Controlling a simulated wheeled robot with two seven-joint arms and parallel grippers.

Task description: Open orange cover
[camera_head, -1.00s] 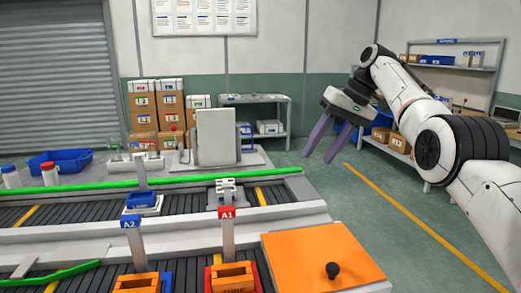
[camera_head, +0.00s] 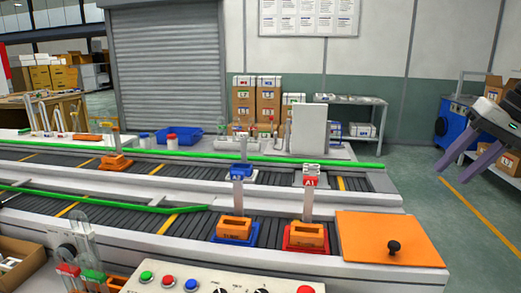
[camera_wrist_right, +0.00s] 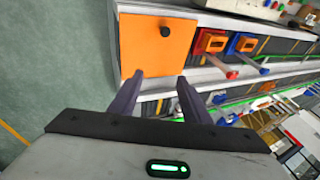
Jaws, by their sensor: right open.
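The orange cover (camera_head: 385,238) is a flat square panel at the right end of the near conveyor, with a black knob (camera_head: 394,248) near its front edge. It lies flat and closed. In the right wrist view the cover (camera_wrist_right: 150,50) and its knob (camera_wrist_right: 166,32) show beyond my fingers. My right gripper (camera_head: 488,160) is at the right edge of the head view, in the air to the right of and behind the cover. In the wrist view its two purple fingers (camera_wrist_right: 158,88) are apart with nothing between them. My left gripper is out of view.
An orange block in a red tray (camera_head: 289,244) and another in a blue tray (camera_head: 218,238) sit left of the cover. A control panel (camera_head: 170,283) with buttons is at the front. Floor right of the cover is clear.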

